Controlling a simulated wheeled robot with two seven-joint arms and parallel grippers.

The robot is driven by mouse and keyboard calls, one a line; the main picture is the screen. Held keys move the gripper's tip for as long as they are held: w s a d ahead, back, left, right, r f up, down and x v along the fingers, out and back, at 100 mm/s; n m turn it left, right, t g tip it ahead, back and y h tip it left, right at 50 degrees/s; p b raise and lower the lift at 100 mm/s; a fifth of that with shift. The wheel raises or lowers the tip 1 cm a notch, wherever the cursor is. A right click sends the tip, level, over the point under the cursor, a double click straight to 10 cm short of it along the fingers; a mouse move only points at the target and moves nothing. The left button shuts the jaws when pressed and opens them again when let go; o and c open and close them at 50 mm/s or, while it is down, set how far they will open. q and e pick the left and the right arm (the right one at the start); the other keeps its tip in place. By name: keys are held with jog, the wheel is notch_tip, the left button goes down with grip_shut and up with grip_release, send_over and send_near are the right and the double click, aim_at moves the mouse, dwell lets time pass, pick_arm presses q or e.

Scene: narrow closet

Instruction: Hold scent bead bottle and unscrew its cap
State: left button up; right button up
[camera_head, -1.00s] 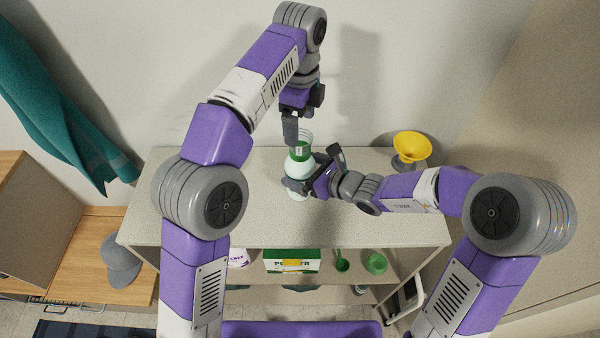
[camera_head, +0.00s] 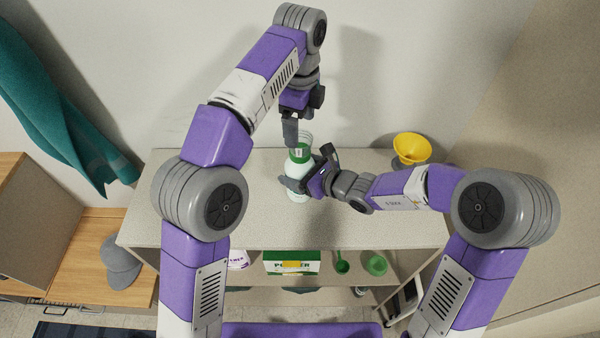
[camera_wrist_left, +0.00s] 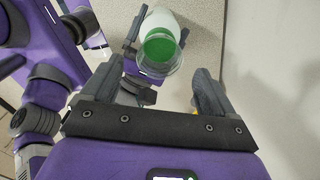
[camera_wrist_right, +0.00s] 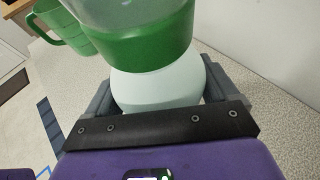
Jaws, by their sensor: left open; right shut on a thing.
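The scent bead bottle (camera_head: 298,188) stands upright on the grey countertop, with a pale white body and a green band under a clear cap (camera_head: 306,138). My right gripper (camera_head: 304,187) is shut around the bottle's body from the right; the right wrist view shows the pale body (camera_wrist_right: 160,92) between its fingers. My left gripper (camera_head: 292,132) is above the bottle, beside the cap in the head view, pointing down. In the left wrist view its open fingers (camera_wrist_left: 165,92) are apart and empty, with the green and clear cap (camera_wrist_left: 158,48) just beyond them.
A yellow funnel-shaped bowl (camera_head: 411,149) stands at the back right of the countertop (camera_head: 200,215). The shelf below holds a green-and-white box (camera_head: 291,262), a green scoop (camera_head: 342,262) and a green cup (camera_head: 375,264). The wall is close behind.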

pick_arm(q)
jog(key=shift+m, duration=0.4)
pick_arm(e)
jog(key=c, duration=0.4)
pick_arm(q)
jog(key=m, duration=0.6)
jog(key=shift+m, duration=0.4)
pick_arm(e)
jog(key=shift+o, duration=0.2)
pick_arm(q)
jog(key=m, duration=0.5)
jog(key=shift+m, duration=0.3)
jog(key=shift+f, duration=4)
